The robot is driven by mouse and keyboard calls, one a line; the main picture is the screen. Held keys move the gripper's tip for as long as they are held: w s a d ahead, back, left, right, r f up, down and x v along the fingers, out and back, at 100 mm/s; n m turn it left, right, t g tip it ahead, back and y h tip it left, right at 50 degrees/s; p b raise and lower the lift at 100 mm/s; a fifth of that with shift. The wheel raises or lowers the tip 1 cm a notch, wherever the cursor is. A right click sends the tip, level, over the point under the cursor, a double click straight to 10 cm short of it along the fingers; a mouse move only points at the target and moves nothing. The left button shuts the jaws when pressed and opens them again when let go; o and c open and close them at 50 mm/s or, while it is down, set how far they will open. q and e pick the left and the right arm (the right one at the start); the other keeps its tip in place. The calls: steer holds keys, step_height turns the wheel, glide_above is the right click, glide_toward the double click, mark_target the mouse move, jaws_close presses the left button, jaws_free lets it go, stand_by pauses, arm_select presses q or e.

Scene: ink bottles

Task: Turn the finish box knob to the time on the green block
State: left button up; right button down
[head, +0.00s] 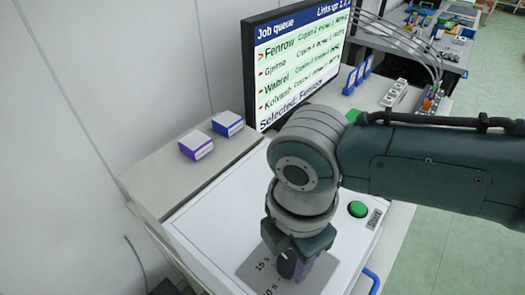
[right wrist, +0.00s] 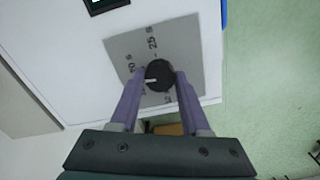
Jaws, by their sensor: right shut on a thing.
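The black round finish box knob (right wrist: 160,75) stands on a grey dial plate (right wrist: 122,48) with printed times in seconds. My right gripper (right wrist: 161,84) is shut on the knob, one purple finger on each side. The knob's white mark points left in the right wrist view, though the fingers and partial labels make its exact time unclear. My left gripper is out of view.
A green button (head: 357,209) sits on the white box top (head: 215,222). A monitor (head: 300,65) lists a job queue with Fenrow selected. Purple (head: 196,145) and blue (head: 228,123) small boxes stand on the ledge at left. A white power strip (head: 394,93) lies behind my arm.

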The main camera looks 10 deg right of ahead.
steer(key=n, duration=0.5)
steer(key=shift+n, duration=0.3)
steer(key=n+b, duration=0.1)
steer(key=n, duration=0.3)
steer(key=shift+n, duration=0.3)
steer(key=n+b, duration=0.1)
steer(key=n, duration=0.3)
steer(key=n+b, duration=0.1)
steer(key=n, duration=0.4)
steer(key=shift+a, duration=0.1)
steer(key=shift+n, duration=0.4)
steer(key=shift+c, duration=1.9)
jaws_free()
steer(key=shift+b, duration=0.3)
